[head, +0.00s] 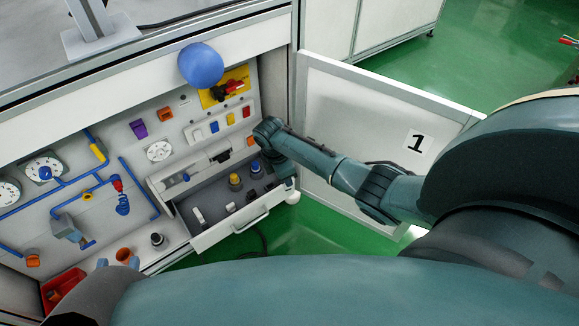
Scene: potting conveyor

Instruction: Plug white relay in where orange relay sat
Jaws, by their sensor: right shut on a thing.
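A white upright block (198,216), possibly the white relay, stands in the open drawer (212,236).
A plate on the panel holds white, blue, yellow and red blocks (246,111). The drawer also holds a yellow knob (235,182) and a blue knob (255,168). A blue ball (200,65) is above the panel. An open cabinet door (340,110) stands behind my right arm.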

